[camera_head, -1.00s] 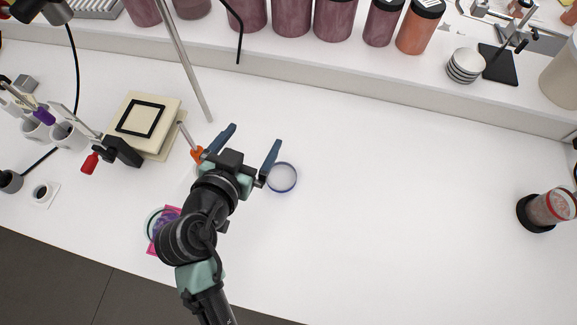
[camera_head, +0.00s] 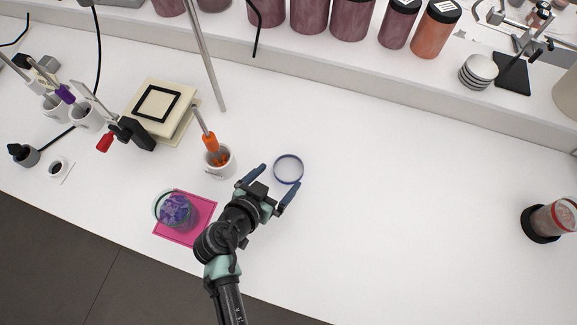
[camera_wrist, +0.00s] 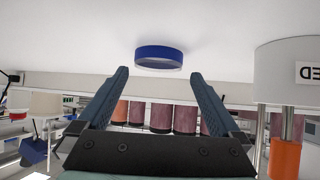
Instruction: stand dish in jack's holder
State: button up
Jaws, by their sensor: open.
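A shallow round clear dish with a blue rim (camera_head: 288,169) lies flat on the white bench. It shows edge-on as a blue disc (camera_wrist: 160,56) in the wrist view, just beyond and between the fingertips. My gripper (camera_head: 277,180) is open and empty, its blue fingers pointing at the dish from the front; I see no contact. A cream block with a black square frame on top (camera_head: 160,83) stands at the left. A black piece with a red knob (camera_head: 104,142) is beside it. I cannot tell for sure which of these is the jack's holder.
A white cup with an orange-handled tool (camera_head: 219,164) stands left of my gripper. A jar of purple matter (camera_head: 176,210) sits on a pink mat (camera_head: 203,212). A metal rod (camera_head: 206,60) rises behind.

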aim_at(294, 162)
jog(key=shift+p+x, duration=0.7)
jog(key=shift+x, duration=1.7)
jog(key=shift+d+r, duration=0.15)
jog(key=shift+c, duration=0.3)
jog(key=c, duration=1.1)
jog(key=shift+o, duration=0.2)
jog(key=shift+r, duration=0.15)
